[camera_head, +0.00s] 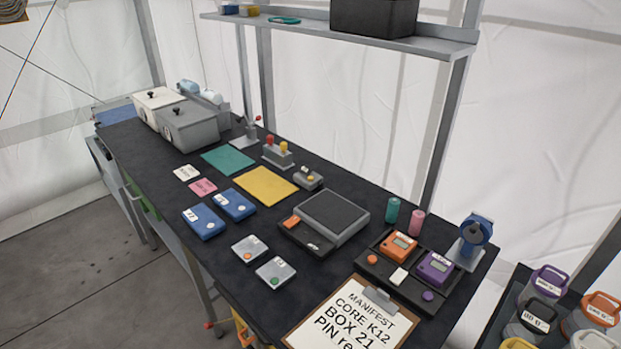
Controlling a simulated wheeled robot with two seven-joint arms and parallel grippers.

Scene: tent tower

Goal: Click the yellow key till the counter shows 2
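A small grey device (303,183) stands on the dark table, right of the yellow mat. A small yellow key (311,178) shows on it, and a pale patch beside the key may be its counter. The patch is too small for me to read any number. Neither of my grippers is in view, and nothing touches the device.
Left of the device are a yellow mat (267,184) and a grey block (277,158) with upright red and yellow knobs. A grey box with a dark top (333,216) stands in front. Orange (397,246) and purple (436,268) units sit farther right. A shelf (345,33) hangs above.

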